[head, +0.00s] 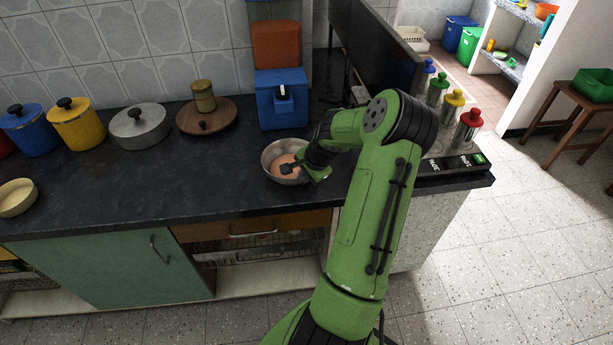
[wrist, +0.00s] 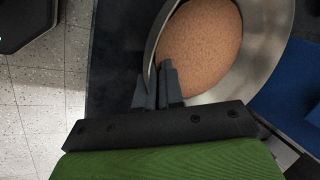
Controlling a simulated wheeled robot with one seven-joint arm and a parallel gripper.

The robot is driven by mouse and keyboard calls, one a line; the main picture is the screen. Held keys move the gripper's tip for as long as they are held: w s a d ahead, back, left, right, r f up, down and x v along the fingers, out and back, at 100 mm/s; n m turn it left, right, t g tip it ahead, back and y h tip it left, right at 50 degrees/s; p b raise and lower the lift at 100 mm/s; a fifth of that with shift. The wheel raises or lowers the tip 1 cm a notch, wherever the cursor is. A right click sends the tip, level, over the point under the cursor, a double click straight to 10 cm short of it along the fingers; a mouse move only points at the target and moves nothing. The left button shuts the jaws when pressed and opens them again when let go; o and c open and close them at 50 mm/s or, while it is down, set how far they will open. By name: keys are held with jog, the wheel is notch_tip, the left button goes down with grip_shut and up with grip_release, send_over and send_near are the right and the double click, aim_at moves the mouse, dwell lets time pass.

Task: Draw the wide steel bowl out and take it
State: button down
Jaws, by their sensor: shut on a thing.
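The wide steel bowl (head: 270,152) stands on the dark counter in front of the blue dispenser. It has an orange-brown inside or content, which also shows in the wrist view (wrist: 200,50). My gripper (head: 290,169) is at the bowl's near right side, partly hidden by my wrist in the head view. In the wrist view my gripper (wrist: 158,82) is shut on the bowl's rim, one finger inside the wall and one outside. I cannot tell whether the bowl touches the counter.
The blue dispenser (head: 281,98) stands close behind the bowl. A round wooden board (head: 222,118) with a small canister and a grey lidded pot (head: 140,128) stand to the left. Several steel tumblers with coloured tops (head: 466,130) stand at the right.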

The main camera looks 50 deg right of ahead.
jog(key=c, duration=1.2)
grip_release()
jog(key=p+v, duration=0.4)
jog(key=v, duration=1.1)
jog(key=shift+s+r, duration=0.25)
jog(key=shift+r, duration=0.05)
